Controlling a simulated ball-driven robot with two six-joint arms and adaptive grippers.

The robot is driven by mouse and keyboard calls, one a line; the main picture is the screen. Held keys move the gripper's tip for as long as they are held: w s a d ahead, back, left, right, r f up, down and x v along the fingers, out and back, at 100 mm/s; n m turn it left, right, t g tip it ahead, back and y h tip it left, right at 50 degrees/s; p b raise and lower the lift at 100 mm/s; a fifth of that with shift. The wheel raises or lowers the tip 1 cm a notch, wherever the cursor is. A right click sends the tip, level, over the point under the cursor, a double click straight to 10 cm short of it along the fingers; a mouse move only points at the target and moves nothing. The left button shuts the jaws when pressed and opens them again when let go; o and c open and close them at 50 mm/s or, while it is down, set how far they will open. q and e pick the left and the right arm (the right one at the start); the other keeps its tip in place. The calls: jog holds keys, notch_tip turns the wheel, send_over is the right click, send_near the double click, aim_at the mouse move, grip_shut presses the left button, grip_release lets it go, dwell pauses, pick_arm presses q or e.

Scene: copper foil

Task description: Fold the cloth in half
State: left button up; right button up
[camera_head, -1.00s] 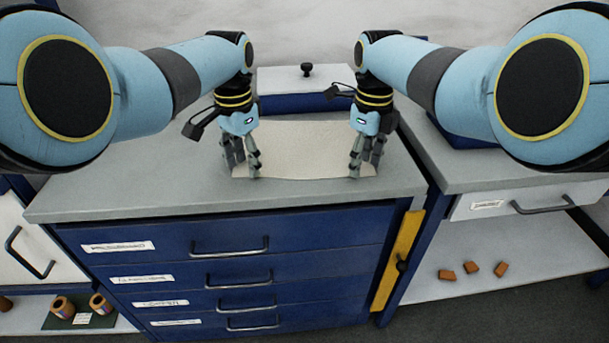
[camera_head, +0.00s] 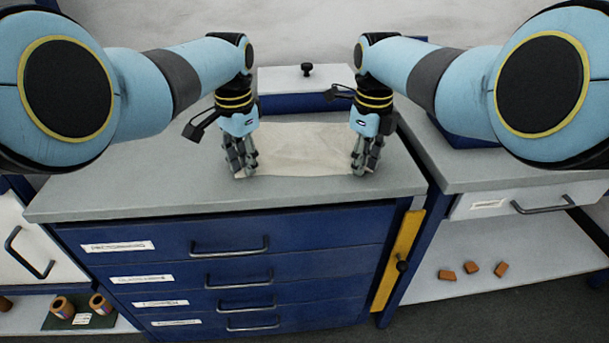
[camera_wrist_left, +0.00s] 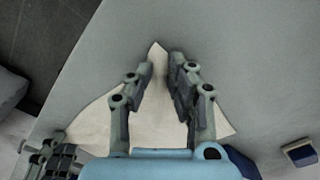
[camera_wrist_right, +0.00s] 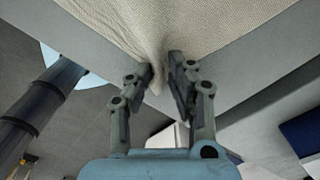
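The cream cloth (camera_head: 300,150) lies on the grey top of the blue drawer unit, its surface slightly wrinkled. My left gripper (camera_head: 241,172) is at its front left corner, which also shows as a peak of cloth (camera_wrist_left: 158,55) between the fingers (camera_wrist_left: 162,70) in the left wrist view. My right gripper (camera_head: 362,168) is at the front right corner. In the right wrist view the cloth (camera_wrist_right: 130,25) gathers into a ridge between the fingers (camera_wrist_right: 164,68). Both grippers look closed on the cloth, though a narrow gap shows between the fingertips. The cloth's far edge is partly hidden.
A white-topped blue box (camera_head: 305,80) with a black knob stands behind the cloth. The grey counter (camera_head: 130,180) is clear left of the cloth and along its front edge. A lower counter (camera_head: 470,160) with a drawer is on the right.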

pick_arm(q)
jog(key=shift+s+f, duration=0.1)
jog(key=shift+f, duration=0.05)
grip_shut()
pick_arm(e)
jog(key=shift+s+f, duration=0.2)
jog(key=shift+f, duration=0.05)
grip_shut()
pick_arm(q)
jog(key=shift+a, duration=0.1)
pick_arm(e)
jog(key=shift+s+d+f, duration=0.1)
